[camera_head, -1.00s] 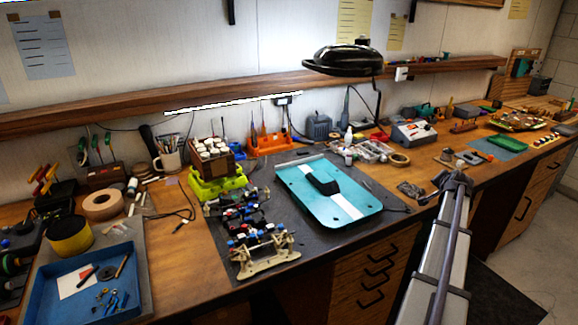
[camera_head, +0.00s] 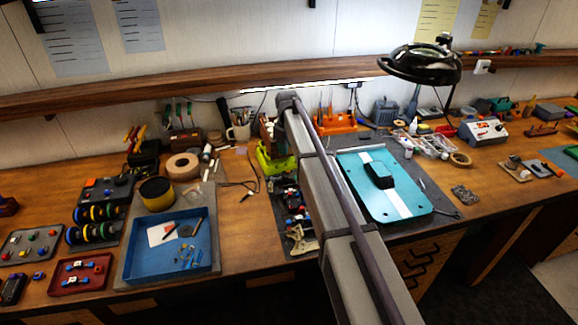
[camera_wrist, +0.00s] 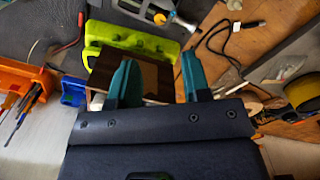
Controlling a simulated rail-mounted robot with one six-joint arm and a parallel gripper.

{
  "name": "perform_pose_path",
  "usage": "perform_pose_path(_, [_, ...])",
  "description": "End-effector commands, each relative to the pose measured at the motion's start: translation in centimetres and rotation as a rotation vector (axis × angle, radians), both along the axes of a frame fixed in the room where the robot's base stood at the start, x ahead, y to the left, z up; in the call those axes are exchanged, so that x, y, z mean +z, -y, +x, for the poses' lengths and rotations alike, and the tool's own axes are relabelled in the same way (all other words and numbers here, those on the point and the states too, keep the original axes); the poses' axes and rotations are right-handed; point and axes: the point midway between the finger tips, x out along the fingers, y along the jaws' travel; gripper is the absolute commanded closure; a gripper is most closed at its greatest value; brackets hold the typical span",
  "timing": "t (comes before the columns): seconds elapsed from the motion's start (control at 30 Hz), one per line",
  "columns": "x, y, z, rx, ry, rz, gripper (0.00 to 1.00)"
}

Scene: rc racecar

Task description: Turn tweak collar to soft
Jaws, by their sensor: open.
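The RC car chassis (camera_head: 297,218) sits on the dark mat in the head view, with black, red and blue parts and a cream end piece. A small part of the chassis (camera_wrist: 150,12) shows at the top edge of the wrist view. I cannot make out the tweak collar or its setting. My gripper (camera_wrist: 160,75) is open and empty in the wrist view, with its two teal fingers apart. The fingers are over a brown wooden box (camera_wrist: 150,76) beside a lime green stand (camera_wrist: 135,38). The gripper's fingers do not show in the head view.
The teal body shell (camera_head: 405,201) lies right of the chassis. A blue tray (camera_head: 130,268) is to the left. An orange tool holder (camera_head: 336,124) stands behind, also in the wrist view (camera_wrist: 18,75). A black lamp (camera_head: 420,63) overhangs the bench.

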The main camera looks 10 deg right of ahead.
Motion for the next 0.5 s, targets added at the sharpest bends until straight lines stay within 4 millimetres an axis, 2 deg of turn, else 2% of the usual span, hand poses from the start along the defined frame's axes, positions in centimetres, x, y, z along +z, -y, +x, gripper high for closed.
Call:
perform_pose_path(0.4, [-9.3, 0.1, 0.0, -0.004, 0.002, 0.002, 0.56])
perform_pose_path(0.5, [-10.5, 0.1, 0.0, -0.004, 0.002, 0.002, 0.56])
